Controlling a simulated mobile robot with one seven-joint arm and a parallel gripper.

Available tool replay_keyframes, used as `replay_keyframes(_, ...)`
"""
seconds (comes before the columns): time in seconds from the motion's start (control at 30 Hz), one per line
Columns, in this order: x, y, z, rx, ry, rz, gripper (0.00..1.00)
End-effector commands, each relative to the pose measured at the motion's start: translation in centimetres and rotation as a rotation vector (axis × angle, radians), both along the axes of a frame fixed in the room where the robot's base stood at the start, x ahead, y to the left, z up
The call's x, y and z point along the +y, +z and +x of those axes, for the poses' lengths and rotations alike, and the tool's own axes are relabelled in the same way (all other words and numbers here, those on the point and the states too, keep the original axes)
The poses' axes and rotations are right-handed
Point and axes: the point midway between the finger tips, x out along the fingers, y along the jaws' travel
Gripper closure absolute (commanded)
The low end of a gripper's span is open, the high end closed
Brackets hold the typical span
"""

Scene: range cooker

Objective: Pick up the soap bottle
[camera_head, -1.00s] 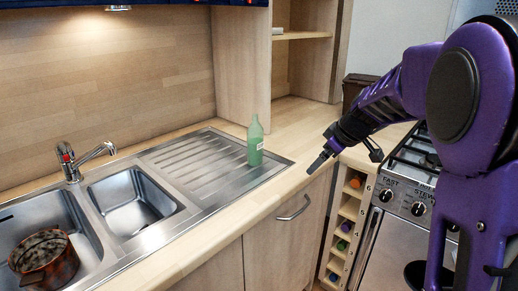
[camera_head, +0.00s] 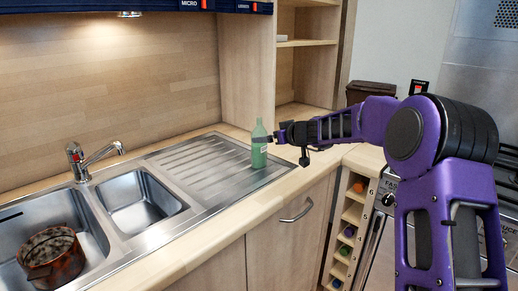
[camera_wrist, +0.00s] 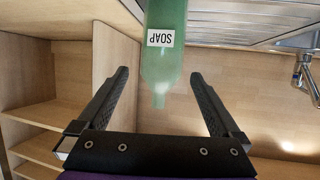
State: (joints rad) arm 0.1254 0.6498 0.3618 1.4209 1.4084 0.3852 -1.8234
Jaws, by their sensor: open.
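The soap bottle (camera_head: 259,146) is green with a white label and stands upright on the right end of the metal drainboard. In the wrist view the bottle (camera_wrist: 165,50) appears upside down, its label reading SOAP. My gripper (camera_head: 274,137) is level with the bottle's upper part, just to its right in the head view. In the wrist view the two fingers of my gripper (camera_wrist: 157,82) are spread apart, with the bottle's neck between them and a gap on each side. The far finger is partly hidden in the head view.
The drainboard (camera_head: 205,165) lies left of the bottle, then the sink with a chrome tap (camera_head: 85,158) and a rusty pot (camera_head: 52,258). Wooden shelves (camera_head: 305,60) rise behind. The cooker (camera_head: 395,200) is at the right.

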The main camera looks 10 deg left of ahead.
Motion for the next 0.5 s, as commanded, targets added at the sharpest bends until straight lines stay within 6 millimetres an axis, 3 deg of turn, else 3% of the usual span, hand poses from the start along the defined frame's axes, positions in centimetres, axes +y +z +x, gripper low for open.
replay_keyframes(0.2,2.0,-1.1,2.5,0.002,-0.001,0.001,0.00)
replay_keyframes(0.5,3.3,-2.0,3.7,0.002,0.001,0.000,0.00)
